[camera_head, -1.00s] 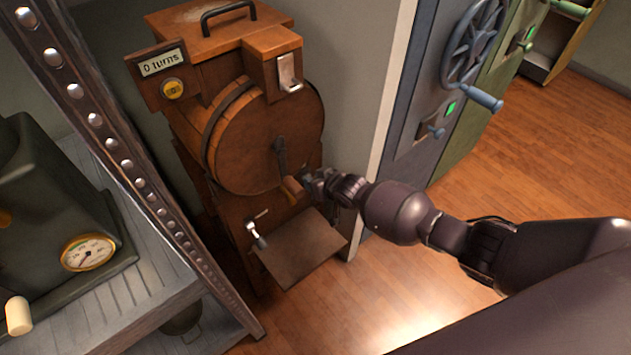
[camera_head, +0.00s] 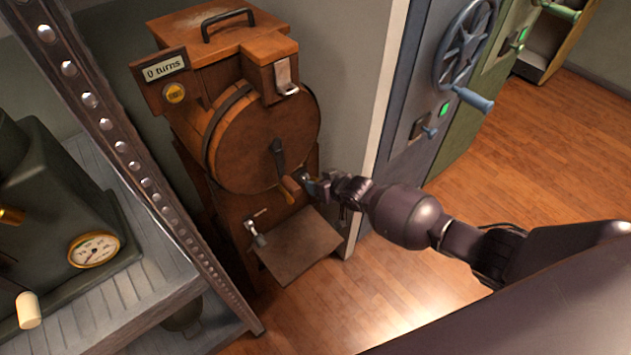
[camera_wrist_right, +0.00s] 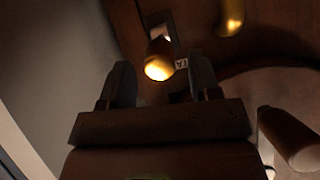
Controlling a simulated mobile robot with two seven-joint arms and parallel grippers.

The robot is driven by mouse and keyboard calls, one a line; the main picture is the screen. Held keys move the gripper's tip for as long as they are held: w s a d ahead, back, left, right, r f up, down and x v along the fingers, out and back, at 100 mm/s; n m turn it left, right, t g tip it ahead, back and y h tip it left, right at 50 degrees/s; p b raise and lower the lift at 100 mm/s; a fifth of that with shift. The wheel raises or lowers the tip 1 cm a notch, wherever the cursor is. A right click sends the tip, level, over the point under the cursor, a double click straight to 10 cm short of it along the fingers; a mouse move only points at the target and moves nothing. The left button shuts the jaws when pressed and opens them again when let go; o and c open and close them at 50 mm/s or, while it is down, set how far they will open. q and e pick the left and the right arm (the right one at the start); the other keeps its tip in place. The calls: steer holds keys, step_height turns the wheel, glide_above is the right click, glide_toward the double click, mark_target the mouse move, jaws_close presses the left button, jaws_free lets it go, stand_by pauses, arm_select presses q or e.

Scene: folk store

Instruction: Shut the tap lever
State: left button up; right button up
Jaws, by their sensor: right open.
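A wooden barrel machine (camera_head: 255,150) stands against the wall, with a metal tap (camera_head: 255,235) low on its front. In the right wrist view a short lever with a bright rounded end (camera_wrist_right: 158,66) lies ahead, between the lines of the fingers. A small tag beside it partly reads "TA". I cannot tell whether the fingers touch the lever. My right gripper (camera_wrist_right: 162,85) is open. In the head view it (camera_head: 312,186) is right of the wooden crank handle (camera_head: 289,189) and hides part of the front behind it. My left gripper is not in view.
A wooden handle (camera_wrist_right: 288,138) is close to the right finger in the wrist view. A flat tray (camera_head: 298,246) juts out below the barrel. A metal shelf (camera_head: 140,315) with a dark gauge device is at left. A blue-grey wheel door (camera_head: 410,150) is at right. Floor in front is clear.

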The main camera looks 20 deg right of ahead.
steer(key=p+v, duration=0.1)
steer(key=v, duration=0.5)
steer(key=shift+s+p, duration=0.15)
steer(key=shift+p, duration=0.25)
stand_by(0.4)
steer(key=s+a+r+n+t, duration=0.25)
steer(key=s+a+r, duration=0.2)
steer(key=r, duration=0.55)
steer(key=s+d+f+m+g+h, duration=0.1)
steer(key=s+d, duration=0.3)
steer(key=s, duration=0.9)
steer(key=s+d+f+m+h+p, duration=0.1)
steer(key=s+d, duration=0.4)
steer(key=s, duration=0.8)
steer(key=shift+f+m+g+h, duration=0.35)
steer(key=shift+f+m+h, duration=0.5)
steer(key=shift+h, duration=0.15)
